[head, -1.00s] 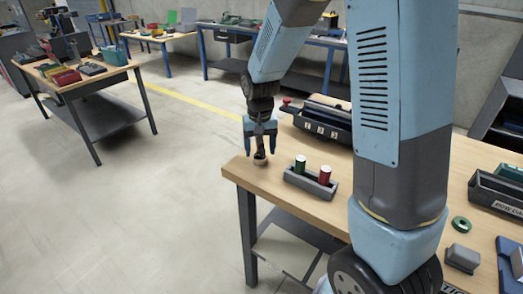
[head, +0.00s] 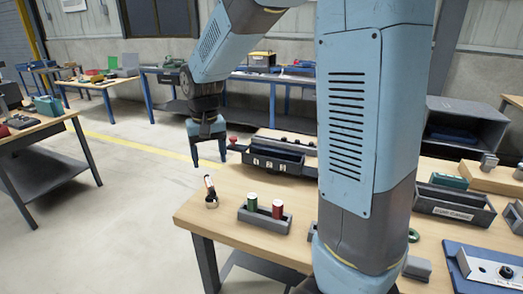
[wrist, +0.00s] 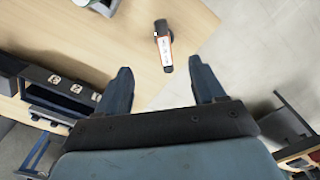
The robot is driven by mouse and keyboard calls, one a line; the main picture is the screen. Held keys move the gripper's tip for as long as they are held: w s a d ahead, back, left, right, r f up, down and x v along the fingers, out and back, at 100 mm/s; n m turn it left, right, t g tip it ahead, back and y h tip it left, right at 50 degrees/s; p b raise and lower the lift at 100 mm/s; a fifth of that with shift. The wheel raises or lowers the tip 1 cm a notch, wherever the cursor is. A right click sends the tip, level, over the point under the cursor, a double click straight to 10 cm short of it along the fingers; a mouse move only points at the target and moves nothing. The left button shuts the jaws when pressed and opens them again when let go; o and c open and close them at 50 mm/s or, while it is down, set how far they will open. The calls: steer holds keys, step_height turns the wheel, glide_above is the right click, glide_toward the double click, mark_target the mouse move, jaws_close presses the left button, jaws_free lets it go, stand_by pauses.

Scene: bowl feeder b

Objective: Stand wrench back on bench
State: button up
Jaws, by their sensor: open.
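The wrench (head: 209,187) stands about upright, perhaps slightly tilted, near the left end of the wooden bench (head: 225,185). It has a dark part and a red-and-white strip, with a tan round piece at its foot. In the wrist view the wrench (wrist: 164,48) lies beyond the fingertips, near the bench edge. My gripper (head: 209,158) is open and empty, raised above and behind the wrench, apart from it. Its two spread fingers also show in the wrist view (wrist: 160,72).
A small grey tray (head: 263,225) with a green and a red cylinder stands right of the wrench. A long dark bin (head: 270,161) stands behind. The bench's left edge is close to the wrench. A labelled box (head: 450,207) and a green ring (head: 413,236) are at right.

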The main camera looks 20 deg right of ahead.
steer(key=s+d+r+t, duration=0.2)
steer(key=s+d+r, duration=0.3)
steer(key=s, duration=0.5)
steer(key=s+d+r+t, duration=0.3)
steer(key=s+d+r, duration=0.3)
steer(key=s, duration=0.5)
steer(key=shift+d, duration=0.55)
steer(key=shift+c, duration=0.4)
